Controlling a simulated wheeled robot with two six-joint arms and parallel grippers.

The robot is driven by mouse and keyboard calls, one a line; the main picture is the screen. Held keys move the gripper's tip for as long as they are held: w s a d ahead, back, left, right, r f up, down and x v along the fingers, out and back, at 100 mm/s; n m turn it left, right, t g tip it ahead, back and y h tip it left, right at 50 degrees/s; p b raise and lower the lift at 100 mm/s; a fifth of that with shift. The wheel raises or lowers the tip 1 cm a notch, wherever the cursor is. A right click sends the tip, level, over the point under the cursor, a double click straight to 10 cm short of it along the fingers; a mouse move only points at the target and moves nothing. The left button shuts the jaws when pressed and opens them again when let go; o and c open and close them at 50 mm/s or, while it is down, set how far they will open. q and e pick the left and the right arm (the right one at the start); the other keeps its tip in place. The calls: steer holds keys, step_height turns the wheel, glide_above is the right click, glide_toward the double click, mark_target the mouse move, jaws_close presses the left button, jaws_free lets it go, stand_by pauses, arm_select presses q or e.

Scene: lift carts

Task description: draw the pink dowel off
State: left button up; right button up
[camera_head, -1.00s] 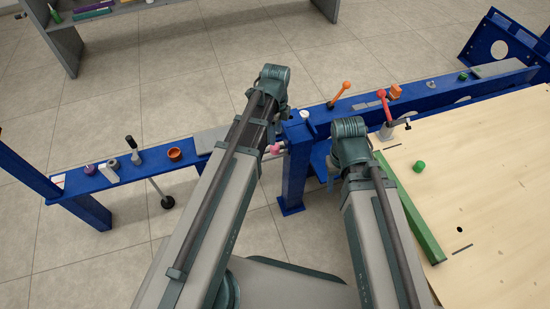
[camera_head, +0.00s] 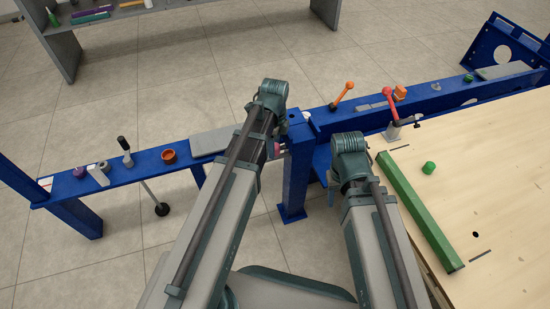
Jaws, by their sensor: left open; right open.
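A small pink piece, which looks like part of the pink dowel (camera_head: 277,147), shows between my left arm and the blue upright post, level with the rail. The rest of it is hidden behind my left arm. My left arm reaches forward to the rail, and its elbow rises beside the post. My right arm ends just right of the post, near the wooden table's left edge. The fingers of both grippers are hidden behind my own arm links, so I cannot see whether either touches anything.
The blue rail (camera_head: 130,172) carries an orange-brown cup (camera_head: 169,156), a purple knob (camera_head: 79,172) and a black-handled lever (camera_head: 124,150). The wooden table (camera_head: 490,170) on the right has a green bar (camera_head: 418,210) and a green cylinder (camera_head: 429,168). Open tiled floor lies beyond the rail.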

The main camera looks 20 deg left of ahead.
arm_select(q)
jaws_close()
stand_by(0.3)
